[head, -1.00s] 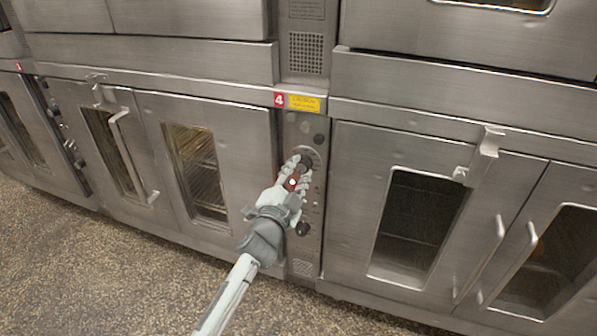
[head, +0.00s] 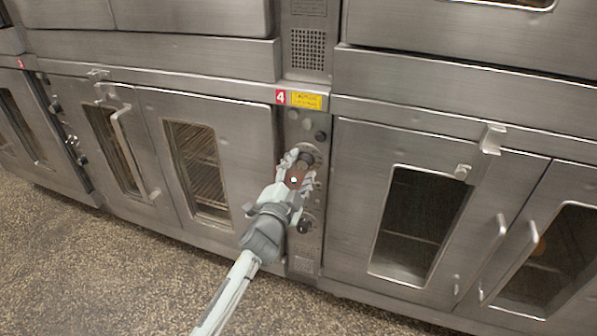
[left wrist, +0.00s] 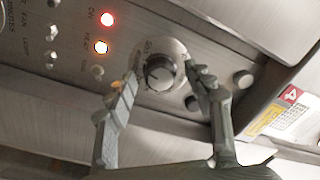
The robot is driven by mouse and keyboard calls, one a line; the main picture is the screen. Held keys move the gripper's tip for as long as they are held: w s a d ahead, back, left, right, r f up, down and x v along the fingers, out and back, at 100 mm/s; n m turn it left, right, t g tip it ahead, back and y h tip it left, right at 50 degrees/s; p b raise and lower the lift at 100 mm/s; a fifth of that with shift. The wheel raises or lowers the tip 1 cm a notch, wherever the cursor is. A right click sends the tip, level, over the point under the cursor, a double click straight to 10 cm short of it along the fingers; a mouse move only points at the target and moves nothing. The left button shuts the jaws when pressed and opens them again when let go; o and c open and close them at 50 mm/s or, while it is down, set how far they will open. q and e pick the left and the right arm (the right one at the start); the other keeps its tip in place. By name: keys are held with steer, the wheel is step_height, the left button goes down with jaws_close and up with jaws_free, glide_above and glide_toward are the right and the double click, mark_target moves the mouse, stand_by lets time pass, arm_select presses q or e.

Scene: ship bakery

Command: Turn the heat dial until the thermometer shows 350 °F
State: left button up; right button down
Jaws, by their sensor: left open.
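The heat dial, a dark round knob with a pale scale ring, shows in the left wrist view (left wrist: 160,73) and on the narrow control panel in the head view (head: 306,158). My left gripper (head: 303,168) is open in front of it. In the left wrist view the two fingers of my left gripper (left wrist: 164,80) stand on either side of the dial. Whether they touch it I cannot tell. The scale is too blurred to read. No thermometer can be made out. My right gripper is out of view.
Steel oven doors with windows flank the control panel (head: 303,262). A black knob (head: 305,226) sits below the dial. Speckled floor (head: 110,270) lies below.

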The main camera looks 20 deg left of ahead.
arm_select(q)
steer(key=s, duration=1.2)
steer(key=shift+f, duration=0.2)
steer(key=shift+a, duration=0.1)
